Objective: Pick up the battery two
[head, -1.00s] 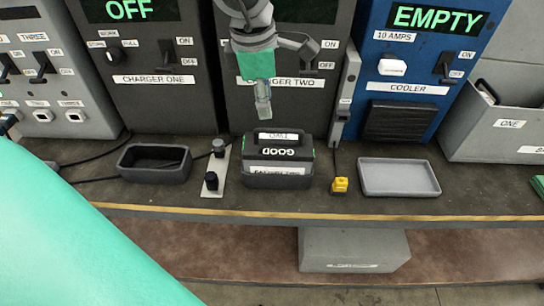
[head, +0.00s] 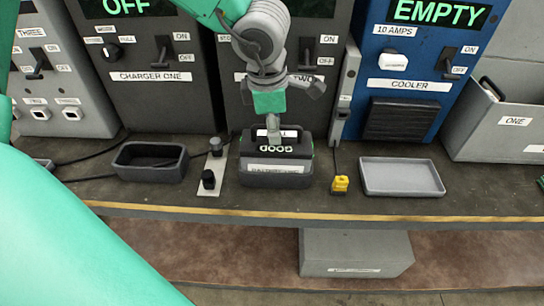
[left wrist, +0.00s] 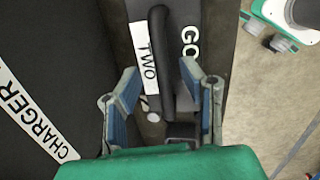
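The battery two (head: 276,165) is a dark block with a top handle, a "GOOD" readout and a white label. It stands upright on the bench in front of charger two. In the left wrist view its black handle (left wrist: 161,60) runs beside a "TWO" label. My left gripper (head: 273,137) points down at the top of the battery. In the left wrist view its two blue-grey fingers (left wrist: 162,82) are spread apart, one on each side of the handle, with gaps between. My right gripper is not in view.
An empty dark bin (head: 150,162) and a plate with two black knobs (head: 212,170) lie left of the battery. A yellow piece (head: 340,184) and a shallow grey tray (head: 402,178) lie right. Charger one (head: 150,75) and the blue cooler (head: 410,70) stand behind.

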